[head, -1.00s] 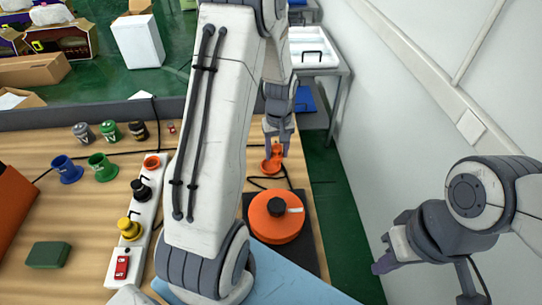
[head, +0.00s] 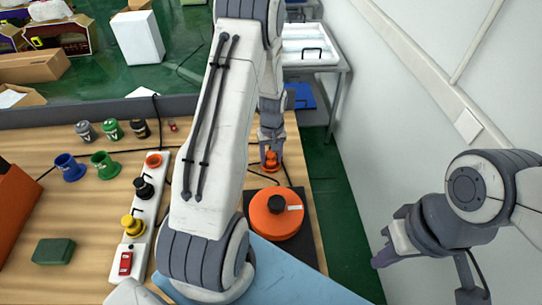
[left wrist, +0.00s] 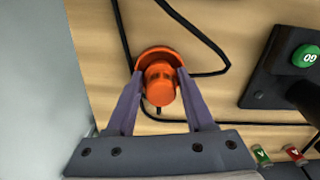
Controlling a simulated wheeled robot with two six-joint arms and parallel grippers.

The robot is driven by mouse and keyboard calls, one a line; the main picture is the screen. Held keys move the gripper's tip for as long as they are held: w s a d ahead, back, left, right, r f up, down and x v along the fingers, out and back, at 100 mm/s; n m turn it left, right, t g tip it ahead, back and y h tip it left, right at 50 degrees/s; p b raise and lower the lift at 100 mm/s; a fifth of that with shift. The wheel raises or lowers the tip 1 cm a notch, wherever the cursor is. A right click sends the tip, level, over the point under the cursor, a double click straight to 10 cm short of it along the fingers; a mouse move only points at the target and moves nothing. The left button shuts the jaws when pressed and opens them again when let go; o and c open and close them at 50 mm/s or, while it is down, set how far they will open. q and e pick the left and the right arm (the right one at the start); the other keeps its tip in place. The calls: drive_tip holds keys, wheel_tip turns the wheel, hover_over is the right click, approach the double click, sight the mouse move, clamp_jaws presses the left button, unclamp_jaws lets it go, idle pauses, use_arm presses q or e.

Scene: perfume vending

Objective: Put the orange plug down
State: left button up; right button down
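The orange plug (head: 270,162) is at the right edge of the wooden table, behind the round orange device. My left gripper (head: 270,155) reaches down over it, with its fingers on both sides. In the left wrist view the plug (left wrist: 160,85) sits between my fingertips, its round end facing the camera. The fingertips appear to touch its wider collar. It looks upright and at or very near the tabletop; its underside is hidden. My right gripper (head: 384,258) is off the table at the right, apart from everything, and its finger gap does not show.
The round orange device (head: 275,222) stands on a dark mat in front of the plug. A black cable runs around the plug.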

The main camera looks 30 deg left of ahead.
use_arm(q)
drive_tip(key=o, duration=0.3)
drive_tip(key=shift+r, duration=0.2)
wheel_tip(320, 180, up, 11)
drive_tip(key=shift+w+r+b, duration=0.1)
drive_tip(key=shift+b, duration=0.9)
drive_tip(key=s+d+r+m, duration=0.2)
drive_tip(key=d+r, duration=0.1)
drive_tip(key=d, duration=0.3)
drive_tip(key=s+d+r+m, duration=0.1)
drive_tip(key=d+r+m, duration=0.15)
drive_tip(key=d, duration=0.45)
drive_tip(key=s+d+r+m, duration=0.1)
drive_tip(key=s+d+m, duration=0.5)
drive_tip(key=s, duration=0.4)
drive_tip(key=s+d+r+m+h, duration=0.1)
drive_tip(key=s+d+r+m, duration=0.1)
drive_tip(key=s+d+m, duration=0.4)
drive_tip(key=s+d, duration=0.1)
drive_tip(key=s, duration=0.4)
drive_tip(key=shift+d, duration=0.4)
